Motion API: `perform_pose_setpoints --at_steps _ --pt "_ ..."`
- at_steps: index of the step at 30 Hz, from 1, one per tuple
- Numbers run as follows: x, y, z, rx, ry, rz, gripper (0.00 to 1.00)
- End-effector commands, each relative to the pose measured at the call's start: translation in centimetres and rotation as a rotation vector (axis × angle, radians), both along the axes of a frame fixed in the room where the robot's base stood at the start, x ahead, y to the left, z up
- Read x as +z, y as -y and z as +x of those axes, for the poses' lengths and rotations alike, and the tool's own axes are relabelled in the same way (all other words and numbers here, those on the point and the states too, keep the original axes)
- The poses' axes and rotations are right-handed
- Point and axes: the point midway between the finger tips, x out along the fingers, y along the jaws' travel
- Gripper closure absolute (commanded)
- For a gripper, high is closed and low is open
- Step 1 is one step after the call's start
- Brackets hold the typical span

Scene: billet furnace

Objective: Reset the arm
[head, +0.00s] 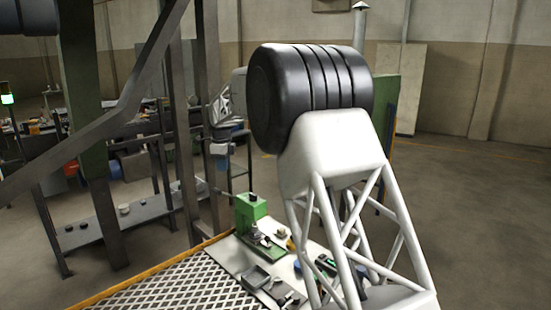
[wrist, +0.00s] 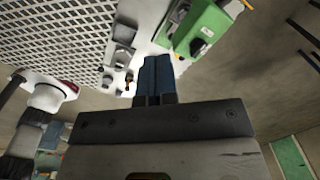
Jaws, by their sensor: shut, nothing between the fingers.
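My gripper (wrist: 155,60) shows in the wrist view as two blue fingers pressed together, with nothing held between them. The fingers point toward a pale worktop strip that carries small grey metal fittings (wrist: 123,50). Whether the fingertips are near these or far above them is hard to tell. In the head view my black ribbed joint and white lattice arm link fill the right middle and hide part of the bench; I cannot make out the fingers there.
A green machine (head: 250,218) stands on the bench beside a metal grating (head: 165,287) with a yellow edge; the machine also shows in the wrist view (wrist: 205,28). Dark steel posts (head: 205,90) and a slanted beam (head: 130,105) rise at left. Open floor (head: 470,190) lies at right.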

Motion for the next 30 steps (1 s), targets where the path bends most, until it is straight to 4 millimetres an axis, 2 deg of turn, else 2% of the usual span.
perform_pose_setpoints --at_steps 1,6,15,30 --pt "0.9 1.1 -0.8 0.023 0.005 0.001 1.0" --pt "3.0 4.6 -3.4 0.119 0.018 0.002 1.0" --pt "6.0 10.4 -8.5 0.289 0.042 -0.001 1.0" --pt "9.2 19.3 -18.5 0.568 0.08 -0.02 1.0"
